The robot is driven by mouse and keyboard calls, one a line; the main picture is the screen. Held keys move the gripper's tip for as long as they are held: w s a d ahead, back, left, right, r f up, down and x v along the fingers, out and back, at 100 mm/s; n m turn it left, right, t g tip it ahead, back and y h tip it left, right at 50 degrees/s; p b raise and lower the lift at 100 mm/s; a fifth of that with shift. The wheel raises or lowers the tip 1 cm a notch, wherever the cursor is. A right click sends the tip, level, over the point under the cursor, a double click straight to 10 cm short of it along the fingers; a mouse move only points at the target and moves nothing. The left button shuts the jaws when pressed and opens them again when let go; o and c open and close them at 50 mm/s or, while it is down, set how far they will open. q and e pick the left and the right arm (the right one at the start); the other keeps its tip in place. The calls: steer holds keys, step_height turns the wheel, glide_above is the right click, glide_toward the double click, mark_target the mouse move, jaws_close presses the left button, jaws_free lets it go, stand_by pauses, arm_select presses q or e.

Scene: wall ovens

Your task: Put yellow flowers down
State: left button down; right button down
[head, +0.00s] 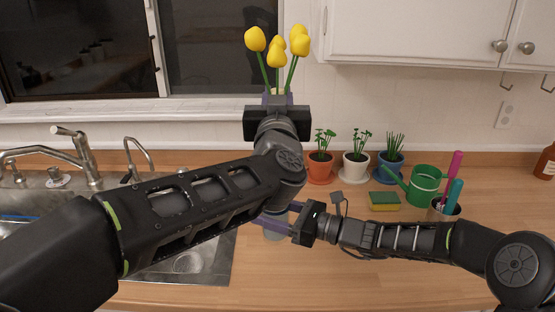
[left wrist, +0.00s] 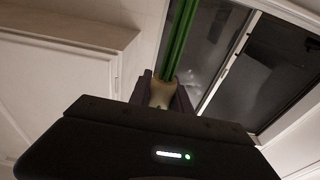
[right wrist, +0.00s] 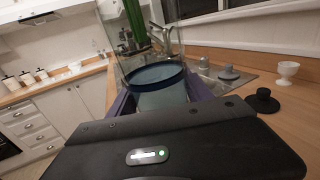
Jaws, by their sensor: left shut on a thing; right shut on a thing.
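The yellow flowers (head: 278,46) stand upright above the counter, in front of the window and wall. My left gripper (head: 278,97) is shut on the low end of their stems. The left wrist view shows the green stems (left wrist: 180,38) and a pale base (left wrist: 162,93) between its fingers. My right gripper (head: 276,219) is shut on a clear glass vase with a blue rim or water line (right wrist: 155,75), by the sink. In the head view my left arm hides most of the vase (head: 274,235). Green stems also show near the vase (right wrist: 135,22); I cannot tell whether inside or behind it.
Three potted plants (head: 320,167) stand along the wall. A sponge (head: 384,201), a green watering can (head: 426,184) and a cup with pens (head: 444,208) lie to the right. The sink (head: 190,262) is at left. The front counter (head: 330,285) is clear.

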arm_select(q)
step_height(320, 180, down, 7)
arm_select(e)
steer(key=shift+r, duration=0.1)
arm_select(q)
steer(key=shift+f, duration=2.3)
steer(key=shift+f, duration=0.1)
steer(key=shift+f, duration=0.4)
steer(key=c, duration=1.2)
jaws_free()
steer(key=shift+r, duration=0.1)
